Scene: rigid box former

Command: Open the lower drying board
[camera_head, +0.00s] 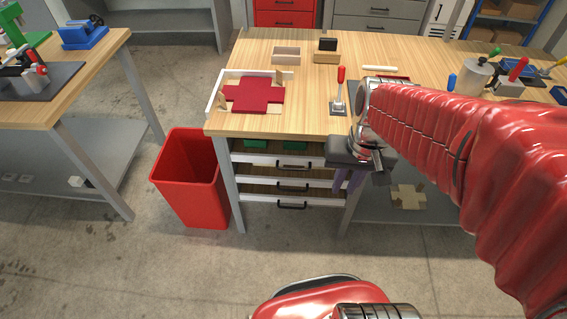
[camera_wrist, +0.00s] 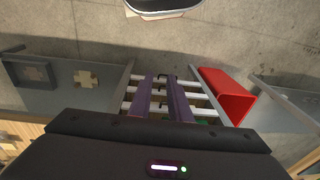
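The lower drying board (camera_head: 262,199) is the lowest of the white-fronted boards under the workbench, with a dark bar handle (camera_head: 291,205). Its white front also shows in the wrist view (camera_wrist: 138,77), which looks upside down. The middle board (camera_head: 258,181) and the upper board (camera_head: 256,160) sit above it with similar handles. I cannot tell that any board is pulled out. My gripper (camera_head: 347,183) is right of the handles and apart from them, purple fingers pointing down. In the wrist view the fingers (camera_wrist: 160,80) are spread with nothing between them, partly covering the boards.
A red bin (camera_head: 190,180) stands left of the boards, beside the bench leg (camera_head: 226,190). Green pieces (camera_head: 256,144) lie in the upper board. A shelf with a cream cross-shaped piece (camera_head: 408,196) is at the right. The floor before the boards is clear.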

